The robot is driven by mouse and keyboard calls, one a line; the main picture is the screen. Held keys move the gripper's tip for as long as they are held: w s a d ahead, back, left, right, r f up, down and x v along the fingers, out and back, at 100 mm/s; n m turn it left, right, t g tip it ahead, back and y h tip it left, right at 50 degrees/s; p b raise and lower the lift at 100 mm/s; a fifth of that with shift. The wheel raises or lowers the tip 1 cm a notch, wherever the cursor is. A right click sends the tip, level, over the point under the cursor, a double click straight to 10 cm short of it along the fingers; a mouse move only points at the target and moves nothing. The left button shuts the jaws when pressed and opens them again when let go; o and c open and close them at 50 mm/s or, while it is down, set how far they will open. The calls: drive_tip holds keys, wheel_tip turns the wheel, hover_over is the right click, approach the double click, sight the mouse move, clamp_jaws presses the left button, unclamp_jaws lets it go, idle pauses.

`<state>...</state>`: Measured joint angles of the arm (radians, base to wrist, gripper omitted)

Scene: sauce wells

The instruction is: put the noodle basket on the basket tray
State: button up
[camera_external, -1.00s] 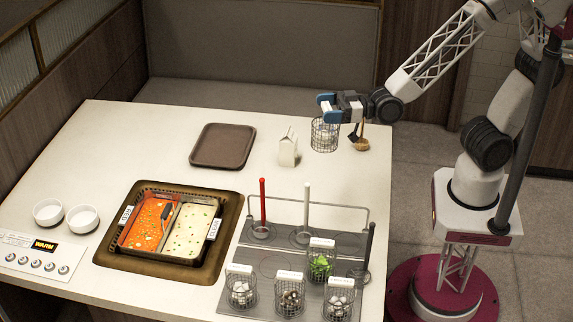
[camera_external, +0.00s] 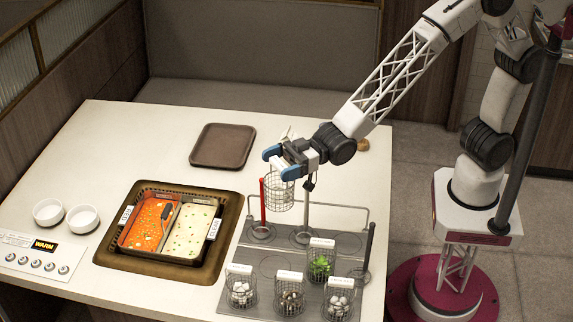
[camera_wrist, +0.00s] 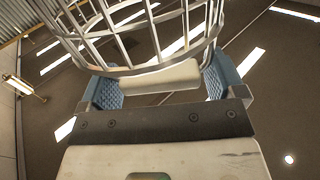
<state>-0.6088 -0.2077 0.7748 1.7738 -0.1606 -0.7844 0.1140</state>
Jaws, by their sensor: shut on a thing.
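My gripper (camera_external: 273,162) has blue fingertips and is shut on a round wire basket (camera_external: 280,194), which hangs upright in the air behind the red handle. The wrist view shows the basket's wires (camera_wrist: 125,45) and its pale tab (camera_wrist: 160,77) between my blue fingers (camera_wrist: 160,85). The contents are hard to make out. A brown rectangular tray (camera_external: 222,146) lies empty on the table, to the left of and behind the held basket. It looks like the basket tray.
A pot with red and pale broths (camera_external: 170,225) sits left of the basket. Several filled wire baskets, including one with greens (camera_external: 320,262), stand on a grey plate (camera_external: 262,268) with upright handles and a rail (camera_external: 345,207). Two white bowls (camera_external: 65,215) are far left. A white carton is mostly hidden behind my gripper.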

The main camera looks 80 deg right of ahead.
drive_tip(key=y, duration=0.1)
hover_over(274, 210)
drive_tip(key=shift+f+n+g, duration=0.4)
drive_tip(key=shift+f, duration=0.2)
wheel_tip(274, 210, down, 11)
wheel_tip(274, 210, down, 6)
idle(0.7)
drive_tip(key=shift+f, duration=0.25)
drive_tip(key=shift+f, duration=1.9)
